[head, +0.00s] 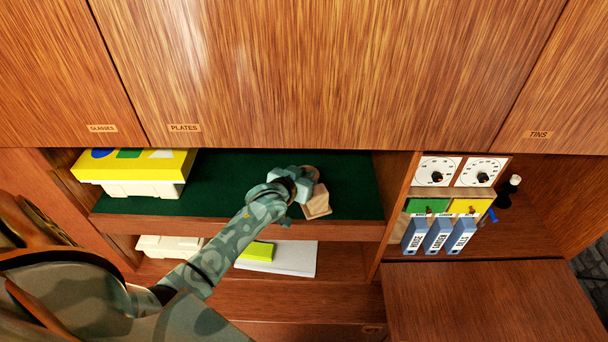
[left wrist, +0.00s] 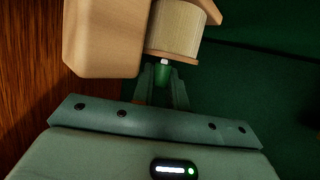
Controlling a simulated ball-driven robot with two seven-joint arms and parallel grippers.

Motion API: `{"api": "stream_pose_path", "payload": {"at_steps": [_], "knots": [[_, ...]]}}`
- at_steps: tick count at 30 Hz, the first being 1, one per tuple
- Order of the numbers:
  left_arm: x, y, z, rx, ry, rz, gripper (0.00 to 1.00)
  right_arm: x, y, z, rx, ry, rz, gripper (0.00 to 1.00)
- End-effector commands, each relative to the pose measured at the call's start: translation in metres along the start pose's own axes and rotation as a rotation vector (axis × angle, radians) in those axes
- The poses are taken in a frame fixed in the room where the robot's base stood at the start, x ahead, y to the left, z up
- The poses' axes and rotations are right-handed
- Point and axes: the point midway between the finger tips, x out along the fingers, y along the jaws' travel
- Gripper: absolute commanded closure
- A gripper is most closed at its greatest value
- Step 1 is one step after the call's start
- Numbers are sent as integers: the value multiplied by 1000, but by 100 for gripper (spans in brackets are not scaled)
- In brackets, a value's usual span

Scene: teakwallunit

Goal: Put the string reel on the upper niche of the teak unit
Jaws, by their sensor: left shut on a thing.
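The string reel (head: 318,204) has pale wooden ends. In the left wrist view its cream winding (left wrist: 176,30) shows between two wooden flanges. My left gripper (head: 298,190) is shut on the reel, with its fingers (left wrist: 163,84) at the winding. In the head view the gripper hides part of the reel. The reel is at the green-lined upper niche (head: 232,180) of the teak unit, near the niche's front edge and right of its middle. I cannot tell whether it touches the green floor. My right gripper is not in view.
A yellow-topped white box (head: 142,188) fills the niche's left end. Green floor is free on both sides of the reel. Cupboard doors (head: 330,70) overhang above. Below lie white items and a yellow block (head: 258,251). Dials and blue binders (head: 438,235) stand right of the divider.

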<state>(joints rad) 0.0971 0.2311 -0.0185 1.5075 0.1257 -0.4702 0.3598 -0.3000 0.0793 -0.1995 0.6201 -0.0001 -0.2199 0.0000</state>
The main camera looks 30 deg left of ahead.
Motion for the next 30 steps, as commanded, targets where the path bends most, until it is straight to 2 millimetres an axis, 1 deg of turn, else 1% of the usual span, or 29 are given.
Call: {"api": "stream_pose_path", "payload": {"at_steps": [1, 2, 3, 4, 11, 14, 17, 24, 27, 30], "knots": [[1, 0, 1, -1, 1, 0, 100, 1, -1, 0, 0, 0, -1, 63], [1, 0, 1, 0, 0, 0, 77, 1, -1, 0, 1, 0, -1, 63], [0, 0, 1, 0, 0, 0, 66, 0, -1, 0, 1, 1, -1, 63], [0, 0, 1, 0, 0, 0, 63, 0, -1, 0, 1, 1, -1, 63], [0, 0, 1, 0, 0, 0, 63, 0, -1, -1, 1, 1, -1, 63], [-4, 0, -1, 0, -2, 0, 63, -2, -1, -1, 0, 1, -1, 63], [-19, 0, -2, -1, -1, 0, 63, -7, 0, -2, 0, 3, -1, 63], [-76, 0, -3, -1, -1, 0, 63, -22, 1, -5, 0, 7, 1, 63], [-96, 0, -2, -1, -2, 0, 63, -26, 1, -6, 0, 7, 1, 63], [-111, 0, -2, -1, -1, -1, 63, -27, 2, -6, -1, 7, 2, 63]]}}
